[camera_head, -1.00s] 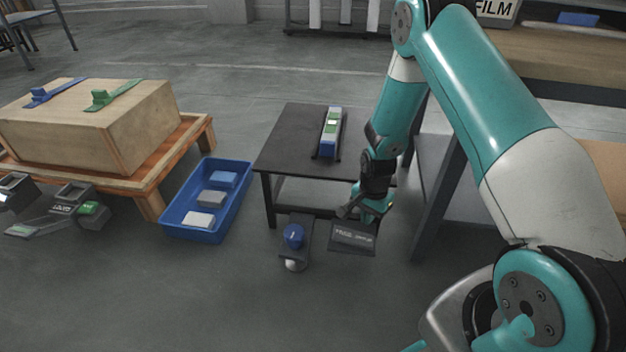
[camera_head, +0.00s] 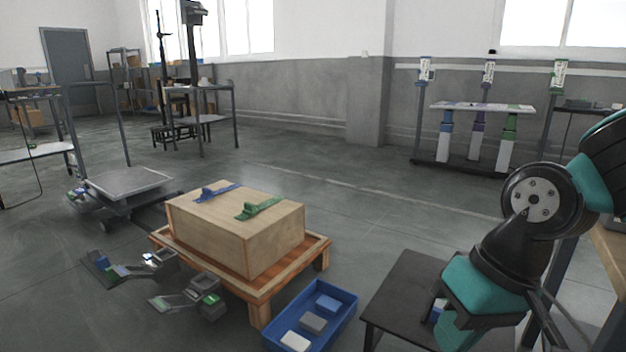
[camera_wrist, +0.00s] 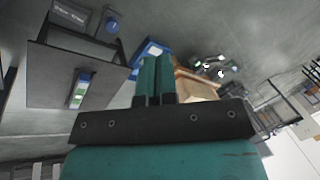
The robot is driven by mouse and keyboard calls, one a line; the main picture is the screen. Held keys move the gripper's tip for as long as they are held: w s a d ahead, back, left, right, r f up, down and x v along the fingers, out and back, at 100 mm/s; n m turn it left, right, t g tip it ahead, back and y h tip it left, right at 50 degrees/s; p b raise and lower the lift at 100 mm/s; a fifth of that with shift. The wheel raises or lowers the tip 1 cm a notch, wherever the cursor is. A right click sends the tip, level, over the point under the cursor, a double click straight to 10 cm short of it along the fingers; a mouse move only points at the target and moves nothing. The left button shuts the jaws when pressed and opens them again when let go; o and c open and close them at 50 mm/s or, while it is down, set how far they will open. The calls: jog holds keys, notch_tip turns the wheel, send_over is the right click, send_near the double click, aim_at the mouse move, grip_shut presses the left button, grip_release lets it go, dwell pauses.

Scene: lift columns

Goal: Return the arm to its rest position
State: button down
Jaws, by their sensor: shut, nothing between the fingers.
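My arm (camera_head: 500,250) stands at the right of the head view, folded close to the camera. Its teal and black links cover part of the small black table. My gripper (camera_wrist: 156,58) shows in the wrist view as two teal fingers side by side, pressed together and empty. It is clear of every surface, with the floor, the black table and the blue bin beyond it. The fingertips cannot be made out in the head view.
The black table (camera_head: 397,297) bears a blue and white device (camera_wrist: 80,90). A blue bin (camera_head: 345,318) with several blocks stands beside it. A wooden box (camera_head: 235,235) rests on a low wooden stand (camera_head: 322,246). Lift columns (camera_head: 475,140) stand at the back; open floor lies between.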

jog(key=s+a+r+n+p, duration=0.1)
jog(key=s+r+n+p, duration=0.1)
jog(key=s+r+n, duration=0.4)
notch_tip(320, 180, up, 38)
jog(key=s+m+p, duration=0.1)
jog(key=m+p, duration=0.1)
jog(key=p, duration=3.6)
jog(key=shift+s+a, duration=0.15)
jog(key=shift+s, duration=0.05)
jog(key=shift+f, duration=0.1)
